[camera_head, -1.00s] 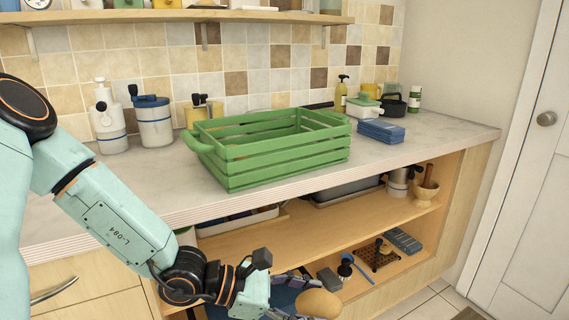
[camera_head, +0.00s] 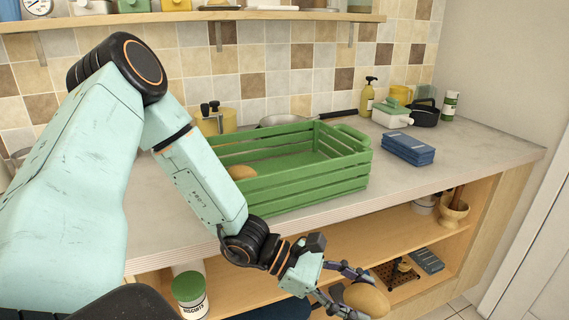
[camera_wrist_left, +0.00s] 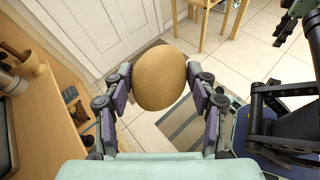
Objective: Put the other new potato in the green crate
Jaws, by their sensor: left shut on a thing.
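My left gripper (camera_head: 358,292) is shut on a brown new potato (camera_head: 368,301), held in front of the counter at lower level than the green crate. In the left wrist view, the potato (camera_wrist_left: 160,80) sits between both fingers of my left gripper (camera_wrist_left: 160,92). The green slatted crate (camera_head: 310,188) stands on the countertop, behind and above the gripper. Another new potato (camera_head: 243,173) lies inside the crate at its left end, partly hidden by the front slats.
Blue stacked items (camera_head: 408,148) lie right of the crate. A pan (camera_head: 285,120) and a yellow canister (camera_head: 217,122) stand behind it. Below the countertop edge is an open shelf (camera_head: 395,235) with a wooden mortar (camera_head: 453,212). A green-lidded biscuit tin (camera_head: 189,290) stands lower left.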

